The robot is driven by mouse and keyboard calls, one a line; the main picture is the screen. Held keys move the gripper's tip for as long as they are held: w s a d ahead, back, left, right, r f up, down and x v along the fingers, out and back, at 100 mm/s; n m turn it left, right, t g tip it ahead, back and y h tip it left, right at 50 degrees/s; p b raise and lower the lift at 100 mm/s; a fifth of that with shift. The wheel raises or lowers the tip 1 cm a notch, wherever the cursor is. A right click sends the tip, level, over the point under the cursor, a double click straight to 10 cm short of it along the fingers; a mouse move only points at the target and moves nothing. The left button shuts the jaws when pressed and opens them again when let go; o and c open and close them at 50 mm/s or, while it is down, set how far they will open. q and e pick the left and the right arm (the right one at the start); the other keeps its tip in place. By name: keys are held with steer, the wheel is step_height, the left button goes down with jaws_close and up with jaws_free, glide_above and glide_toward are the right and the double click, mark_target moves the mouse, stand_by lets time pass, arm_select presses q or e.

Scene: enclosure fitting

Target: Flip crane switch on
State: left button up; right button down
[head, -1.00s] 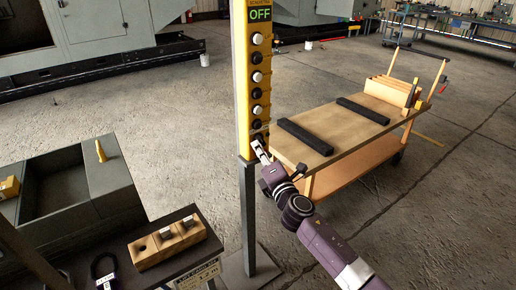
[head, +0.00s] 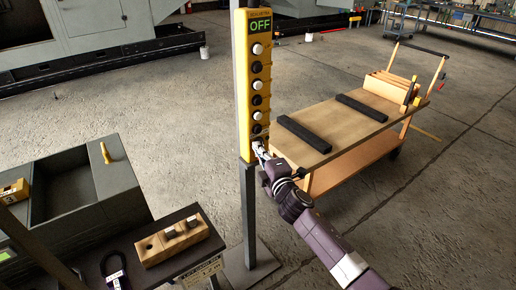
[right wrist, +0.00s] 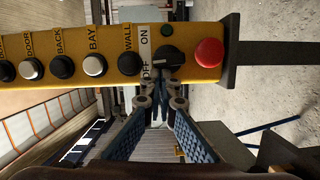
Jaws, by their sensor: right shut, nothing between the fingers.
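The yellow crane control box (head: 245,100) stands upright on a grey post, and its display (head: 259,26) reads OFF in green. In the right wrist view the black rotary switch (right wrist: 168,59) sits beside a white ON/OFF label (right wrist: 146,56), between the row of buttons and a red mushroom button (right wrist: 208,53). My right gripper (head: 262,151) is at the lower end of the box. In the right wrist view its shut, empty fingertips (right wrist: 161,88) are right at the switch's edge; I cannot tell whether they touch it. My left gripper is not in view.
A wooden-topped cart (head: 335,125) with two black bars stands behind my right arm. A grey open bin (head: 115,183) and a small dark table (head: 195,250) with a wooden block (head: 176,241) are at lower left. Floor between is clear.

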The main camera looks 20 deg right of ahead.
steer(key=shift+d+r+m+p, duration=0.15)
steer(key=shift+r+m+p, duration=0.15)
steer(key=shift+m, duration=0.1)
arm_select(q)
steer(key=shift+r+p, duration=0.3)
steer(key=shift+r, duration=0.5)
arm_select(e)
steer(key=shift+d, duration=0.1)
steer(key=shift+w+r, duration=0.1)
steer(key=shift+r, duration=0.05)
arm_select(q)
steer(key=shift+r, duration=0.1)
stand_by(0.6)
